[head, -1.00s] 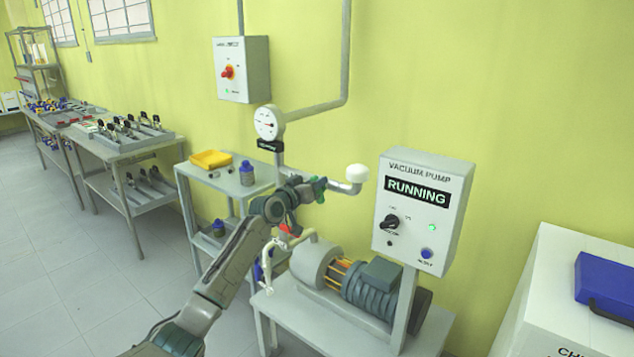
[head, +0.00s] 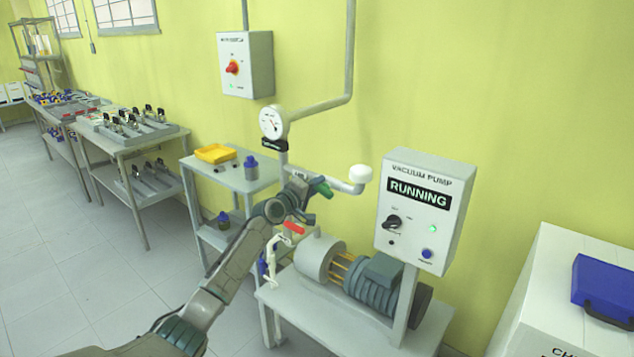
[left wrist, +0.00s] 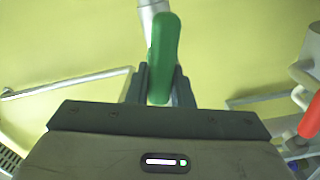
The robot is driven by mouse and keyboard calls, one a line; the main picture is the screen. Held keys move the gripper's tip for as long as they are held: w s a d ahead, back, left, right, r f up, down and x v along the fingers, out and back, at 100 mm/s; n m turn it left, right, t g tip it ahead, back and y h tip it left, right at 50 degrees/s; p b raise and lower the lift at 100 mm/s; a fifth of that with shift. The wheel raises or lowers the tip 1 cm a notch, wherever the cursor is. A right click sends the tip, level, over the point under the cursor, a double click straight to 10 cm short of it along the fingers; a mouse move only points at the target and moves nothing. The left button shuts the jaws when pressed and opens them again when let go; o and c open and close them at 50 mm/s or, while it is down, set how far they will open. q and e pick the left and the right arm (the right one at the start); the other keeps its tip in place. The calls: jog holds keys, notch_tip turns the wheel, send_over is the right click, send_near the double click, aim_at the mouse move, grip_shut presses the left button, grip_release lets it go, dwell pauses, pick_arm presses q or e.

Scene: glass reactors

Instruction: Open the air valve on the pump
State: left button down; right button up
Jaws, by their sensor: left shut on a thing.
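A green lever handle (head: 322,188) shows by the grey pipe beneath the gauge, above the pump. My left gripper (head: 300,190) is shut on this handle. In the left wrist view the green handle (left wrist: 163,55) stands nearly upright between the two dark fingers of my left gripper (left wrist: 160,88), with a pale pipe end behind its top. A red handle (head: 293,228) is lower, beside the pump (head: 320,257). The pump's control box (head: 425,212) reads RUNNING with a green light lit. My right gripper is not in view.
A round gauge (head: 273,123) is on the pipe above my gripper. A white cap (head: 361,173) is on the pipe end to the right. A small shelf cart (head: 205,178) with a yellow tray stands to the left. A blue case (head: 603,290) lies at far right.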

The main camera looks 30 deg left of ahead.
pick_arm(q)
jog(key=shift+f+n+p, duration=0.2)
jog(key=shift+n+p, duration=0.2)
jog(key=shift+n, duration=0.8)
jog(key=c, duration=1.3)
grip_release()
jog(key=shift+a, duration=0.1)
jog(key=s, duration=0.3)
jog(key=s+p, duration=0.1)
jog(key=s, duration=0.6)
jog(key=shift+s+a, duration=0.4)
jog(key=shift+f, duration=0.15)
